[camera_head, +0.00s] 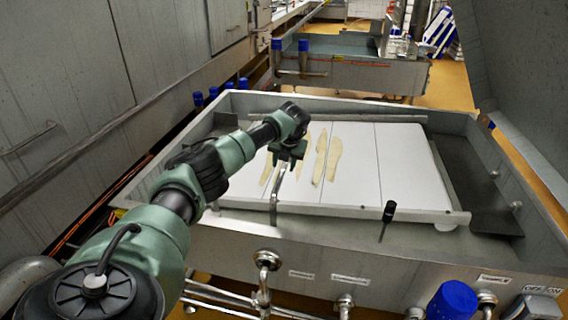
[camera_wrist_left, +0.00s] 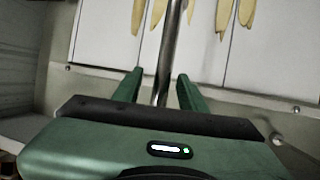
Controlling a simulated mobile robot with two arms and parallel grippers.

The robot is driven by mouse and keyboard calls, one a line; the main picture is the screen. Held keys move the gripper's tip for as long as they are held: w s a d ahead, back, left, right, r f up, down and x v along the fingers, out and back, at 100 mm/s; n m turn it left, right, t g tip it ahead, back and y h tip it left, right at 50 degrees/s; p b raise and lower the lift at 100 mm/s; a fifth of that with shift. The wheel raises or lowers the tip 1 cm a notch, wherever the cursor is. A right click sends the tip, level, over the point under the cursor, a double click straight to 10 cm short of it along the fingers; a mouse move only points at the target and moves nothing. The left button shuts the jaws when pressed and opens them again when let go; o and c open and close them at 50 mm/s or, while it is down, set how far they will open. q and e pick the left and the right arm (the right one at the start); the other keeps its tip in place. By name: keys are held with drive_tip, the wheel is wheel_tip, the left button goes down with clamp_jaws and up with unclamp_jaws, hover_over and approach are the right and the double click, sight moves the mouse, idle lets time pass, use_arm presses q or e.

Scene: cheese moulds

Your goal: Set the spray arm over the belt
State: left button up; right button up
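The spray arm (camera_head: 274,196) is a thin bent metal pipe at the near edge of the white belt (camera_head: 400,165), left of its middle. It leans up over the belt's near part. My left gripper (camera_head: 288,153) is at the pipe's upper part. In the left wrist view, the spray arm (camera_wrist_left: 171,45) runs between the two green fingers of my left gripper (camera_wrist_left: 160,75). A gap shows on each side of the pipe, so the fingers are open. My left arm and gripper hide part of the belt. My right gripper is not in view.
Several pale flat pieces (camera_head: 333,158) lie on the belt. A metal trough wall (camera_head: 350,262) surrounds it. A short black-topped rod (camera_head: 389,212) stands at the near edge. A blue knob (camera_head: 452,302) and pipes are in front. A grey panel (camera_head: 520,80) rises at right.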

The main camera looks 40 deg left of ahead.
use_arm(q)
drive_tip(key=v, duration=0.7)
drive_tip(key=shift+r, duration=0.3)
drive_tip(key=shift+s+d, duration=0.1)
drive_tip(key=shift+s, duration=0.05)
